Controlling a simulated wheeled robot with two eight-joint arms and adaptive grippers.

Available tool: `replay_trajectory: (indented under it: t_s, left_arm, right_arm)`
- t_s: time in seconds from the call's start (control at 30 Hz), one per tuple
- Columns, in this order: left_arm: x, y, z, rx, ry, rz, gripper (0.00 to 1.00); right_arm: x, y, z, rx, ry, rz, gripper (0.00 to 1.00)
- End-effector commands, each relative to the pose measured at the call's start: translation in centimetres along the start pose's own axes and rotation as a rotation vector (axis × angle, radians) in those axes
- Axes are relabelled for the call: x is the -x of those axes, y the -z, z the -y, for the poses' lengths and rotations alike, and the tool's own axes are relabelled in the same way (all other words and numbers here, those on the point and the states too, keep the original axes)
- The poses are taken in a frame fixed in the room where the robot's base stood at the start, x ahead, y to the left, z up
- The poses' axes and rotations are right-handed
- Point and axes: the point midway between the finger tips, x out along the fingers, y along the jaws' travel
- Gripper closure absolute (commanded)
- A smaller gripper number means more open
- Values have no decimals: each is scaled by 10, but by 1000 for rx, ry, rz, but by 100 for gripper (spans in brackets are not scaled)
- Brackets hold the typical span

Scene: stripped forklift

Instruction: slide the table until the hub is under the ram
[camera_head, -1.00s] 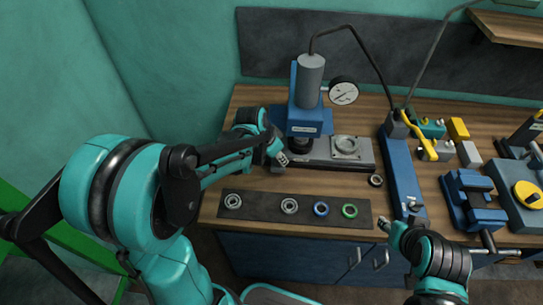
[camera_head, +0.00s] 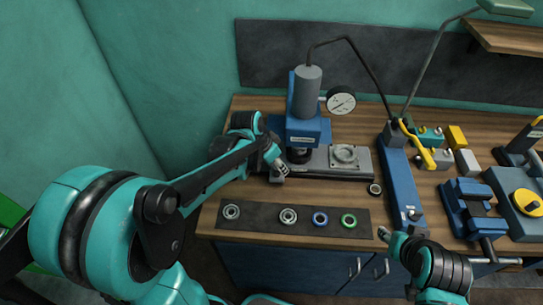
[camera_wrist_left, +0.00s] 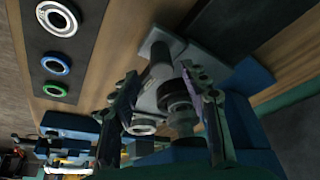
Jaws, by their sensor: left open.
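The blue press (camera_head: 302,131) stands at the back of the bench, with its dark ram (camera_head: 299,155) pointing down. The grey sliding table (camera_head: 365,160) lies on a dark base to the right of the ram. The round metal hub (camera_head: 344,153) sits on it, to the right of the ram and not under it. My left gripper (camera_head: 279,170) is open at the left end of the base. Its parted fingers (camera_wrist_left: 168,105) show in the left wrist view, with a grey post (camera_wrist_left: 160,58) beyond them; contact is unclear. My right gripper (camera_head: 384,234) is at the bench's front edge, its jaws too small to judge.
A dark mat (camera_head: 260,219) with several rings lies in front of the press. A small ring (camera_head: 375,189) lies right of the base. A gauge (camera_head: 341,100) stands beside the press.

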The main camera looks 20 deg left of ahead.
Motion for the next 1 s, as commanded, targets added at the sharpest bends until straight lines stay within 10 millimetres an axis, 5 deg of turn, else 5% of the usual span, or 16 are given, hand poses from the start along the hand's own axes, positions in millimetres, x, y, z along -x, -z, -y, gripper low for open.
replay_trajectory:
  t_s: [0.4, 1.0]
  left_arm:
    - [80, 0, -1, -1, -1, 1, 54]
    - [90, 1, -2, -2, -2, 0, 54]
  right_arm:
    - [0, 0, 0, 0, 0, 0, 60]
    - [0, 0, 0, 0, 0, 0, 60]
